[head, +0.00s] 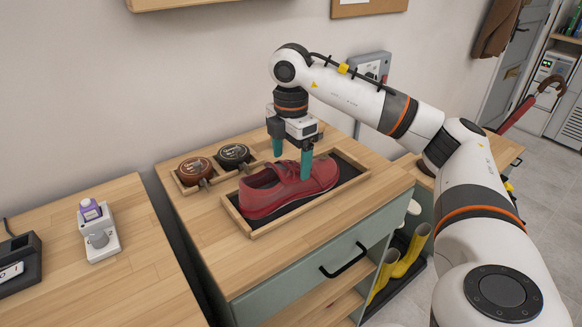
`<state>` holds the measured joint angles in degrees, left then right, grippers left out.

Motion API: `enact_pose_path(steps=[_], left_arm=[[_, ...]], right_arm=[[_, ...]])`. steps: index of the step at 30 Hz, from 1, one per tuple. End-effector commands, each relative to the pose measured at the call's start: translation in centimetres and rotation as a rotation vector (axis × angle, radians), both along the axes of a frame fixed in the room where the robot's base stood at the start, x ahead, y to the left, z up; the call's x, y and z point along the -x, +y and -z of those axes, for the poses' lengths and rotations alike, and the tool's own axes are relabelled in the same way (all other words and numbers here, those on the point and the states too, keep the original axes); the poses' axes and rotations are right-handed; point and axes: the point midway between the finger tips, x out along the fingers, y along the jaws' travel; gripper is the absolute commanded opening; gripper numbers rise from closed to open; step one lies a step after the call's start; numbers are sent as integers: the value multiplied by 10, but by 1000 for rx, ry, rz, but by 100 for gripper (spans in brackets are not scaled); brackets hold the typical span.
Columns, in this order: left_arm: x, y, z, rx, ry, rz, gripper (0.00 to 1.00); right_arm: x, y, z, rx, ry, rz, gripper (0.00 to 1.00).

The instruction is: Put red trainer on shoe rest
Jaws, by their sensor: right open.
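The red trainer (268,200) sits upright in a shallow wooden tray with a dark inside (352,172), which looks like the shoe rest, on top of the cabinet. The trainer fills the left and middle of the tray; dark bare floor shows at its right end. My right gripper (292,156) points down over the trainer with its two green fingers apart. The nearer finger overlaps the trainer's upper in the picture; the farther one is behind it. I cannot tell whether either touches it. My left gripper is not in view.
Two round polish tins (195,171) sit in a small wooden tray left of the trainer. A left-hand table holds a white stand with a purple-capped bottle (91,211). Yellow boots (408,256) stand below at right. The cabinet's front top is clear.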

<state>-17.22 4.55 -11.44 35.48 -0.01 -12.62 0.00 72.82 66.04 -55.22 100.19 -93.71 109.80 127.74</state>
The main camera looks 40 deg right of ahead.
Motion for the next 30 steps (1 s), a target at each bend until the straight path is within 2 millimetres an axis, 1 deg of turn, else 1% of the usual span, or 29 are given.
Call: enact_pose_path(steps=[1, 3, 4, 6, 9, 12, 16, 30], left_arm=[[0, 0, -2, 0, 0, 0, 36], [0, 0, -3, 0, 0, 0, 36], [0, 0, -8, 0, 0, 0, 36], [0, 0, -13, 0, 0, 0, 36], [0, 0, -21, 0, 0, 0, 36], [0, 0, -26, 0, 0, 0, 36], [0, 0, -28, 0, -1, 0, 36], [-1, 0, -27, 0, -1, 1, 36]], right_arm=[[-1, 1, -14, -1, -5, -1, 82], [-1, 1, -30, -3, -4, -1, 82], [-1, 0, -40, -2, -4, 0, 82], [-1, 0, -54, -1, -4, 0, 82], [-1, 0, -71, -1, -2, 0, 82], [-1, 0, -80, 0, -2, 1, 82], [0, 0, -84, -1, 0, 0, 82], [0, 0, -83, -1, 1, 0, 82]])
